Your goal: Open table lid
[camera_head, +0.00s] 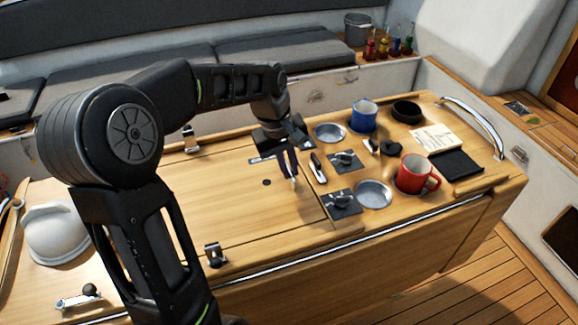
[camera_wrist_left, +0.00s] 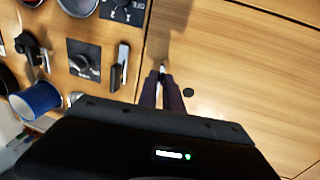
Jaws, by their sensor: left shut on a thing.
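The table lid (camera_head: 226,196) is a light wooden panel on the cockpit table, lying flat and closed. It also shows in the left wrist view (camera_wrist_left: 235,60), with a small dark round hole (camera_wrist_left: 188,92) in it. My left gripper (camera_head: 293,179) points down at the lid's right end, near the seam with the fixed table top. In the left wrist view its fingertips (camera_wrist_left: 161,72) are together on a small pale part at the lid, just right of the seam. The fingers mostly hide that part. My right gripper is not in view.
Right of the seam stand a blue mug (camera_head: 364,116), a red mug (camera_head: 417,175), metal bowls (camera_head: 373,194) and switch panels (camera_head: 343,203). A white helmet-like object (camera_head: 58,234) is at the left. Metal latches (camera_head: 215,254) sit on the table.

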